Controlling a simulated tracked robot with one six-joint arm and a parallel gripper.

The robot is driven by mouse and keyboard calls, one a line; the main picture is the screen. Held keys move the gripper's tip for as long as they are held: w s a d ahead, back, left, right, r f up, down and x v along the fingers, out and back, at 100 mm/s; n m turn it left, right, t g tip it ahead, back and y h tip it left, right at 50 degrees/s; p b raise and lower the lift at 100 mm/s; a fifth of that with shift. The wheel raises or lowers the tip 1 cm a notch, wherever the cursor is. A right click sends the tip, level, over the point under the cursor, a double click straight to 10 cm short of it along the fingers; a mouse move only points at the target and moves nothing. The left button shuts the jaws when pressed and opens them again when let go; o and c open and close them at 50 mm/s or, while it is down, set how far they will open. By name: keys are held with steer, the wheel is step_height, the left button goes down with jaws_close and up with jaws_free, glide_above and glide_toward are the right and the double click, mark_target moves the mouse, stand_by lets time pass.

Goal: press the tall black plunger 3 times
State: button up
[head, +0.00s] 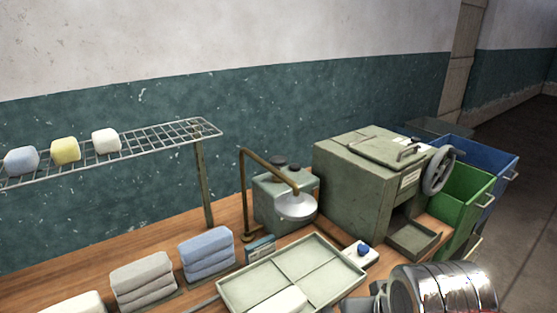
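A small grey-green box (268,205) stands on the wooden bench behind a desk lamp. Two dark round caps show on its top, a left one (279,161) and a right one (294,167) partly hidden by the lamp's arm. These may be plungers, but I cannot tell from here which is the tall black one or how far either stands up. No fingertips of my gripper are in view, so I cannot see what it holds.
The brass lamp (270,163) with its pale shade (297,206) stands close in front of the box. A larger green machine (345,180) with a handwheel (438,170) is to its right. A divided tray (240,291), folded cloths (207,252) and a wire shelf (165,135) surround it. A shiny metal cylinder (455,287) fills the lower right.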

jaws_close()
stand_by(0.3)
stand_by(1.2)
